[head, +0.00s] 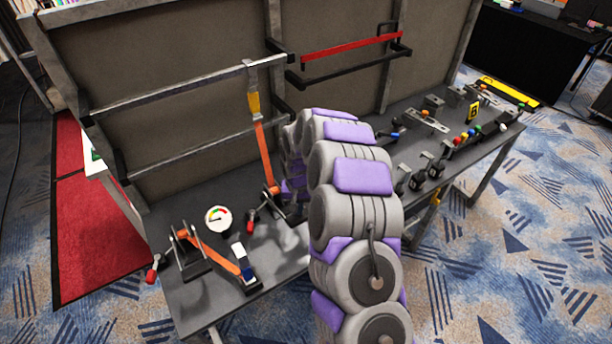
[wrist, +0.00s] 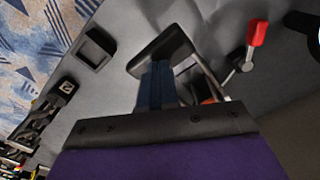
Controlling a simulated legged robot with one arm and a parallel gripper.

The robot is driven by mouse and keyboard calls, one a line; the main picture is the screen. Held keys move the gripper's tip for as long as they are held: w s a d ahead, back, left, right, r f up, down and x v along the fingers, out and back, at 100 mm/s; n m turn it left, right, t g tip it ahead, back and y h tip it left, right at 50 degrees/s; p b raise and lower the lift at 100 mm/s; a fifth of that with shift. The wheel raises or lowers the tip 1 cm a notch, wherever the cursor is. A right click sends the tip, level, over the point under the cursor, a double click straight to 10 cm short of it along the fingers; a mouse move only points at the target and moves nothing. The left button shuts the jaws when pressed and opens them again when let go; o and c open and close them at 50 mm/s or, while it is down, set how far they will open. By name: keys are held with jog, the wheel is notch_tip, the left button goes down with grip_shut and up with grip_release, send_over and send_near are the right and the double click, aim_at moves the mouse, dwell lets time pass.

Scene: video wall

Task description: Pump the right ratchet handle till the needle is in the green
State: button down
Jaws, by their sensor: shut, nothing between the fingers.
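The right ratchet (head: 272,190) stands on the dark table with an orange strap running up from it to a yellow piece on the rail. Its red-tipped handle (head: 250,227) points down toward the front left. A red-tipped handle on a metal lever, apparently the same one, shows in the wrist view (wrist: 257,33). My gripper (wrist: 163,62) is shut and empty, with the red handle apart from it to its right. In the head view my arm hides the gripper. The round white gauge (head: 217,218) stands left of the right ratchet; its needle is too small to read.
A left ratchet (head: 190,248) with its own red handle (head: 152,275) and orange strap stands at the table's near left. A panel with metal rails (head: 185,85) rises behind. Several levers and coloured knobs (head: 467,134) occupy the table's right part. A black square piece (wrist: 95,47) lies left of my gripper.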

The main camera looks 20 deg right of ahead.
jog(key=shift+f, duration=0.1)
jog(key=shift+f+b, duration=0.45)
jog(key=shift+f, duration=4.35)
notch_tip(320, 180, up, 9)
jog(key=p, duration=0.3)
jog(key=shift+r, duration=0.35)
